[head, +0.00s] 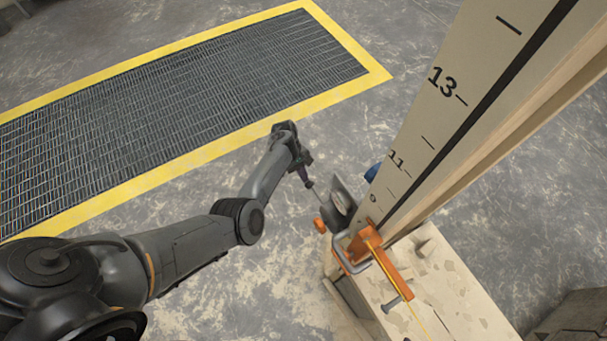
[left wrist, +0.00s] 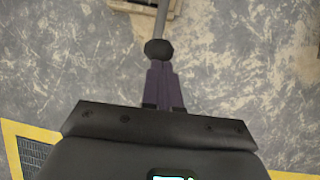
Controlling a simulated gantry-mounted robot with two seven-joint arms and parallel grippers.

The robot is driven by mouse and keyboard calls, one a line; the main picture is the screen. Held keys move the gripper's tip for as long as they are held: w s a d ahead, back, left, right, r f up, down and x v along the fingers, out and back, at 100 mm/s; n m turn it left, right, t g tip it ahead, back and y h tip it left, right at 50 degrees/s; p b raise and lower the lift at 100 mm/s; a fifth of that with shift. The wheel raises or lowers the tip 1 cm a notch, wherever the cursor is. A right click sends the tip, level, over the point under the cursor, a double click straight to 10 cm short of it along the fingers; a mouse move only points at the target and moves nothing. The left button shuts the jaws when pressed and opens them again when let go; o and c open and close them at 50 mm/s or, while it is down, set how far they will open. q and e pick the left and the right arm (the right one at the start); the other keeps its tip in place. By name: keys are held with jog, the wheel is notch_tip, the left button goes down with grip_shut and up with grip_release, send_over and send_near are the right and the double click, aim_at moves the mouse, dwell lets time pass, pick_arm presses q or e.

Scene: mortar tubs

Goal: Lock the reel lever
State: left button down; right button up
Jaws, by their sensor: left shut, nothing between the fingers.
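The reel (head: 342,200) is a grey metal housing beside the foot of the tall marked board, with an orange knob (head: 320,225) at its lower left. Its lever is a thin grey rod, clear in the left wrist view (left wrist: 161,18), ending in a black ball knob (left wrist: 158,50). My left gripper (head: 307,181) reaches in from the left to the lever's free end. Its purple fingers (left wrist: 160,66) are shut and empty. Their tips are at the ball, seeming to touch it; exact contact is unclear. My right gripper is out of view.
The tall numbered board (head: 440,110) rises at the right. An orange bracket (head: 392,275) with a yellow line and a metal pin is at its foot, above a pale mortar-stained block (head: 455,290). A yellow-edged floor grate (head: 190,105) lies left. The floor between is clear.

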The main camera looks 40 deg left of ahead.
pick_arm(q)
notch_tip(320, 180, down, 4)
jog(key=h+b, duration=0.1)
jog(key=b, duration=0.2)
jog(key=shift+w+r+g, duration=0.1)
jog(key=shift+r+g, duration=0.05)
jog(key=shift+g, duration=0.15)
jog(key=shift+r, duration=0.1)
jog(key=shift+r+p, duration=0.65)
jog(key=shift+r, duration=0.1)
